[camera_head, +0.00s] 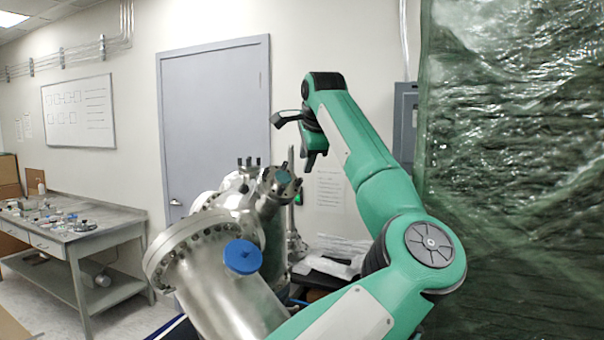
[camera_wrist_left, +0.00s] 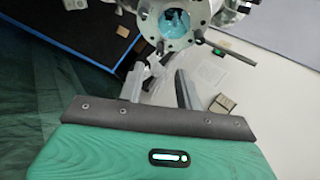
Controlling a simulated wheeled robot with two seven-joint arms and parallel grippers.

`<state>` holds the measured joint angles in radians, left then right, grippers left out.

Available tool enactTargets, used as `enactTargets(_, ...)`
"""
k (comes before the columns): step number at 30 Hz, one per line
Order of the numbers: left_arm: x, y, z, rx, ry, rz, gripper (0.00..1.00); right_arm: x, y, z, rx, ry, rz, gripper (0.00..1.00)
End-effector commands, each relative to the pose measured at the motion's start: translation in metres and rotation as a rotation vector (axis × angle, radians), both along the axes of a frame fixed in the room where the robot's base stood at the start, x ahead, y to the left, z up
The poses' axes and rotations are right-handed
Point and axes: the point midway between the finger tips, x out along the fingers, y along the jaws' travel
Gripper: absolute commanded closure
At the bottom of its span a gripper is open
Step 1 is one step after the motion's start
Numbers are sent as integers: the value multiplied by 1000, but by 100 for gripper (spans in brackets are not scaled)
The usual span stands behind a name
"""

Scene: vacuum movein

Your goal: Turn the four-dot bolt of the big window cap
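The steel vacuum chamber (camera_head: 225,290) stands in the middle of the head view. A small flanged window with teal glass (camera_head: 284,177) sits at its upper right, with bolts standing around its rim. The same kind of round window flange (camera_wrist_left: 181,42) shows at the top of the left wrist view, with teal glass inside. Dot marks on the bolts are too small to make out. My left gripper (camera_head: 307,160) is above and slightly right of the window. In the wrist view its two fingers (camera_wrist_left: 160,70) are apart, with nothing held between them, short of the flange. My right gripper is not in view.
A blue cap (camera_head: 242,257) sits on the chamber's near tube, beside a large bolted flange (camera_head: 160,258). A grey bench (camera_head: 95,228) with small parts stands at left. A green translucent curtain (camera_head: 520,170) fills the right side. A grey door (camera_head: 215,125) is behind.

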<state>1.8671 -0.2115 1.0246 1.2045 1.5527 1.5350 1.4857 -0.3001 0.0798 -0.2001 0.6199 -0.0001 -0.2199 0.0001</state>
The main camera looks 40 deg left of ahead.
Motion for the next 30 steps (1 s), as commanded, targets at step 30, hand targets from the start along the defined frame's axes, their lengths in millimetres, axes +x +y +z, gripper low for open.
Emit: enactTargets(30, 27, 42, -59, 2, 1, -2, 100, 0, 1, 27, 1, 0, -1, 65)
